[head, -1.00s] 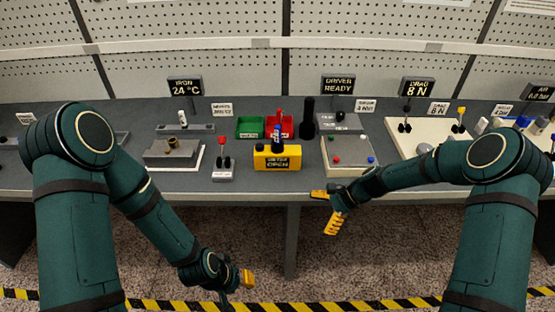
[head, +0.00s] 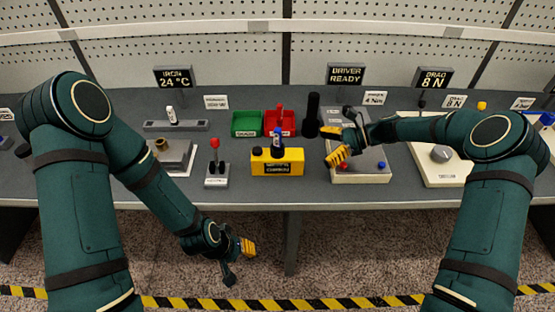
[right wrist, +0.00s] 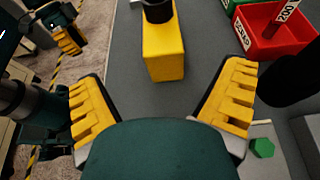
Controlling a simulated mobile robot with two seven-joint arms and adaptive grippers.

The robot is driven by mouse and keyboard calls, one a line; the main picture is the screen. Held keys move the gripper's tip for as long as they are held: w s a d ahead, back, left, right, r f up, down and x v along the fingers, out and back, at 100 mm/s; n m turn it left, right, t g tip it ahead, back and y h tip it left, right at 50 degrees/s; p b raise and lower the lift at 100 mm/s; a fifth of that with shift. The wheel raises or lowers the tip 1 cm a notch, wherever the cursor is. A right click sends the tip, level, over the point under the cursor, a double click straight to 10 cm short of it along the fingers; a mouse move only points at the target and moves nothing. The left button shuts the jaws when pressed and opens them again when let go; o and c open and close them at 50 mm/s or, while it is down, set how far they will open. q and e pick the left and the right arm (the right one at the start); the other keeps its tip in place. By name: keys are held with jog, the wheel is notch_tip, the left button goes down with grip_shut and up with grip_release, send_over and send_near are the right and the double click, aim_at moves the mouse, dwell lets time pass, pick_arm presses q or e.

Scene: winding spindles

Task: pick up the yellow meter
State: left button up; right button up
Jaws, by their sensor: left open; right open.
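The yellow meter (head: 268,166), a box with a dark display and a blue-and-black piece on top, stands on the grey table near its front edge. In the right wrist view the meter (right wrist: 163,52) lies ahead of the right gripper (right wrist: 165,105), whose yellow fingers are spread wide with nothing between them. In the head view the right gripper (head: 340,145) is over the white-edged tray, to the right of the meter and apart from it. My left gripper (head: 245,247) is open and empty, low in front of the table. The display text is too blurred to read.
Green (head: 247,124) and red (head: 281,123) bins stand behind the meter. A black cylinder (head: 311,116) stands between the red bin and my right gripper. A red-topped stand (head: 216,167) is left of the meter. Bare table lies between meter and tray (head: 360,176).

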aim_at(298, 154)
jog(key=x, duration=0.9)
jog(key=shift+w+a+f, duration=0.1)
jog(key=shift+w+a, duration=0.05)
jog(key=c, duration=1.4)
